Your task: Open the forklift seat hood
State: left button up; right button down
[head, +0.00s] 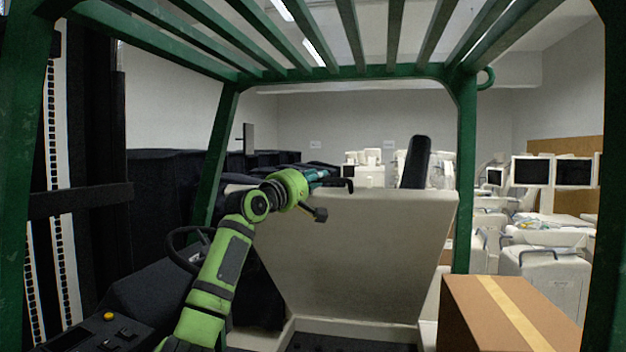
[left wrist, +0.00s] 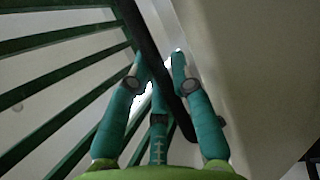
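The forklift seat hood (head: 350,250) is the large beige panel in the middle of the head view. It stands tipped up, with a dark open bay below its lower edge. The black seat back (head: 415,162) shows tilted behind its top edge. My left gripper (head: 325,178) is at the hood's top edge, left of the seat back. In the left wrist view, its teal fingers (left wrist: 160,54) are spread apart and extended; a black bar (left wrist: 150,45) passes by them, and the beige panel (left wrist: 240,60) is at right. Whether they touch the bar is unclear. My right gripper is out of view.
Green cage posts (head: 467,180) and roof bars (head: 350,40) enclose the space. A steering wheel (head: 180,250) and a dark console (head: 120,320) are at left. A taped cardboard box (head: 500,315) is at lower right. White equipment carts (head: 545,265) stand beyond.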

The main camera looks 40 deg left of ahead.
pick_arm(q)
jog(key=shift+o, duration=0.9)
jog(key=shift+w+f, duration=0.1)
jog(key=shift+f, duration=0.05)
jog(key=shift+w, duration=0.1)
jog(key=v, duration=1.2)
